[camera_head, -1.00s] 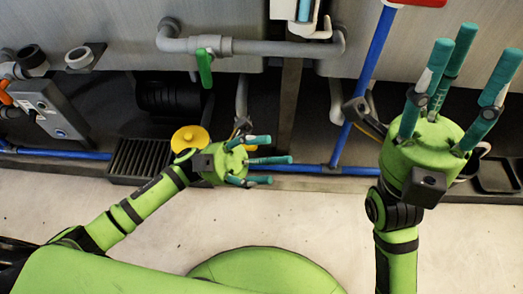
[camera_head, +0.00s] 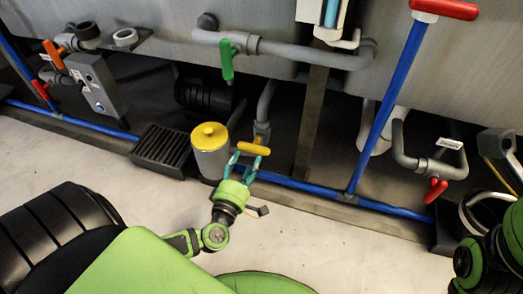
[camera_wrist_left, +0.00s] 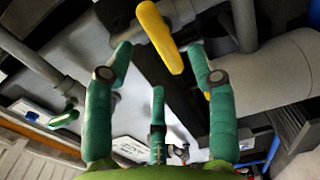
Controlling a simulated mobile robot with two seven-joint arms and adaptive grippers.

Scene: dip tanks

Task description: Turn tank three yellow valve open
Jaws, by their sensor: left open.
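The yellow valve handle (camera_head: 254,148) sits on a grey pipe (camera_head: 262,125) under the tank, right of a yellow-lidded canister. My left gripper (camera_head: 247,160) is open just in front of it, its teal fingers reaching up around the handle. In the left wrist view, the yellow handle (camera_wrist_left: 160,37) lies lengthwise just beyond the fingertips, between the left and right fingers of my left gripper (camera_wrist_left: 158,60). I cannot tell whether any finger touches it. Only parts of my right arm show at the right edge; its fingers are out of view.
The grey canister with yellow lid (camera_head: 209,135) and a black grate (camera_head: 162,149) stand left of the valve. A blue pipe (camera_head: 300,186) runs along the floor. A green valve handle (camera_head: 227,60) hangs above; a red one (camera_head: 435,190) is at right. The pale floor in front is clear.

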